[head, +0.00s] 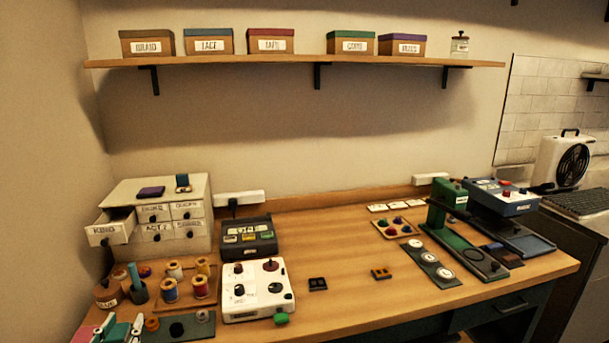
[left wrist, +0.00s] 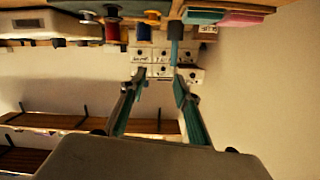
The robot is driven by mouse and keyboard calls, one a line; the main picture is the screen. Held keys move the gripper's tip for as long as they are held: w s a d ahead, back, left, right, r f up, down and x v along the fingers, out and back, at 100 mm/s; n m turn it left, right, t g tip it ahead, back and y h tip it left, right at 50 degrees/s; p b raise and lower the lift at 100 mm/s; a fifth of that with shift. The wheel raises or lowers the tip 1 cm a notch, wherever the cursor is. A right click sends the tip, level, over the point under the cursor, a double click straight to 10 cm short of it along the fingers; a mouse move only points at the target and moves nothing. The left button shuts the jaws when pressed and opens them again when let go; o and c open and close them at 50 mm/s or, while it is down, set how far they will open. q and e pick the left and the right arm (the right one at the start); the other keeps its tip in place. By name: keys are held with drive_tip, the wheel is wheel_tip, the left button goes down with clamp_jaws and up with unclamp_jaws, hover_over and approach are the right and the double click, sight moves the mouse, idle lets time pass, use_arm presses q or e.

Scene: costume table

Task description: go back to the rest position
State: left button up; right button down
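My left gripper (head: 122,323) shows at the bottom left corner of the head view, low at the front left of the wooden table (head: 345,262). In the left wrist view its two teal-lined fingers (left wrist: 159,76) stand apart with nothing visible between them, so it is open and empty. That view is upside down, with the drawer cabinet (left wrist: 160,56) beyond the fingertips. My right gripper is in neither view.
Near the left gripper are thread spools (head: 200,285), a dark pot with a teal stick (head: 138,290) and a white control box (head: 258,290). The small cabinet (head: 165,225) has its KING drawer (head: 110,229) pulled out. The table's front middle is mostly clear.

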use_arm(q)
drive_tip(key=s+d+f+m+g+y, duration=0.1)
drive_tip(key=s+f+m+g, duration=0.3)
drive_tip(key=s+f, duration=0.5)
drive_tip(key=s+d+f+m+g, duration=0.1)
drive_tip(key=s+f+m+g, duration=0.35)
drive_tip(key=s, duration=0.75)
drive_tip(key=d+f+n+t+h, duration=0.3)
drive_tip(key=d+f+h, duration=0.3)
drive_tip(key=d+f, duration=0.7)
wheel_tip(320, 180, down, 4)
drive_tip(key=shift+w+d+f+n+h, duration=0.2)
drive_tip(key=shift+w+d+n+h, duration=0.1)
drive_tip(key=shift+w+d+n, duration=0.15)
